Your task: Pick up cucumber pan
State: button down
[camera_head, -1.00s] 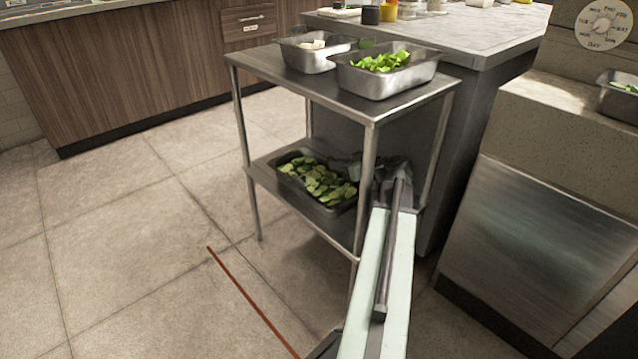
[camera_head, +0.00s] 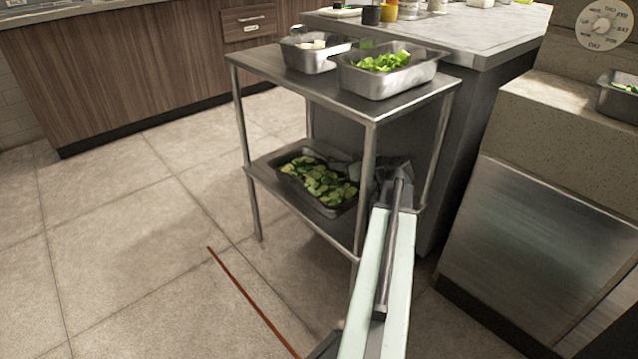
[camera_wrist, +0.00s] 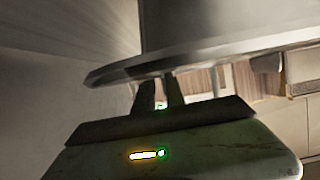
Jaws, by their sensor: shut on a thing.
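The cucumber pan (camera_head: 334,211) is a metal pan of sliced cucumbers on the lower shelf of a steel cart, in the head view. My arm reaches from the bottom to the pan's right end. My gripper (camera_head: 366,180) is there, shut on the pan, partly hidden behind the cart leg. The exact grip point is hard to see. In the wrist view, my gripper's dark fingers (camera_wrist: 161,92) are close together, below a broad grey metal edge. I cannot tell from this view whether that edge is the pan or the shelf.
The cart's upper shelf (camera_head: 330,95) carries a lettuce pan (camera_head: 395,83) and a smaller pan (camera_head: 312,60). The cart's legs stand close to my arm. A counter (camera_head: 480,40) is behind, and a steel-fronted unit (camera_head: 540,230) is at right. Floor at left is mostly clear.

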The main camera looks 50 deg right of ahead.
jog(key=shift+r, duration=0.15)
notch_tip(320, 180, up, 10)
jog(key=p, duration=1)
